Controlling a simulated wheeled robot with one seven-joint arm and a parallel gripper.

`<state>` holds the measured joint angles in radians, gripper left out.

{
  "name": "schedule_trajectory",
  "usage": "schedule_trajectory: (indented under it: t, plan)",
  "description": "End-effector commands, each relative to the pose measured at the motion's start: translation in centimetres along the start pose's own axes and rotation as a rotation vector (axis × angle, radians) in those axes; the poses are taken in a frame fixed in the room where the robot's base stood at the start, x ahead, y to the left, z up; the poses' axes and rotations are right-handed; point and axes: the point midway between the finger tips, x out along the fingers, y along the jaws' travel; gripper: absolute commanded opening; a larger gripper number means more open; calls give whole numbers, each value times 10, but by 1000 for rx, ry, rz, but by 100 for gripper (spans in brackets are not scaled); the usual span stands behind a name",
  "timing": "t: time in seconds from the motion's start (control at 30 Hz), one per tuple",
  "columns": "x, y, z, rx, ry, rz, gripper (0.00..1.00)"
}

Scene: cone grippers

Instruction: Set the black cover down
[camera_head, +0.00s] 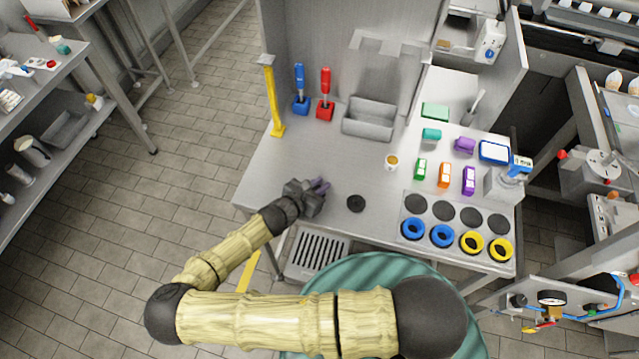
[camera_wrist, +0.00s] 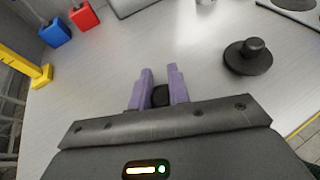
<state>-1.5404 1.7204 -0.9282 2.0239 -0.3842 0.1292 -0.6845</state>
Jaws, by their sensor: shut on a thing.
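A round black cover (camera_head: 355,203) with a raised knob lies flat on the metal worktop, right of my gripper. It also shows in the wrist view (camera_wrist: 248,58), at the upper right and apart from my fingers. My gripper (camera_head: 319,185) is over the left front part of the worktop. In the wrist view its purple fingers (camera_wrist: 160,84) are close together around a small dark thing (camera_wrist: 160,96). Most of that thing is hidden, and I cannot tell what it is.
A grey plate (camera_head: 429,225) with dark discs and blue and yellow rings lies at the right. A cup (camera_head: 391,162) and several coloured blocks stand behind it. A yellow post (camera_head: 273,100), blue and red holders, and a grey bin (camera_head: 370,119) are at the back.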

Motion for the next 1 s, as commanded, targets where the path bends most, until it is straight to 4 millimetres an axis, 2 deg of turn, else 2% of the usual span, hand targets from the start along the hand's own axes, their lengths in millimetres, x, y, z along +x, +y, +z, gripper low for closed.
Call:
schedule_trajectory:
  t: [0.17,0.2,0.27,0.3,0.67,0.87,1.0]
  plan:
    - [0,0,0,0,1,0,0]
    - [0,0,-1,0,1,0,26]
    - [0,0,-1,0,1,0,38]
    - [0,0,-1,0,1,0,40]
    - [-4,1,-1,1,1,1,40]
    - [-25,1,-3,0,3,3,40]
    - [-47,1,-4,1,4,3,40]
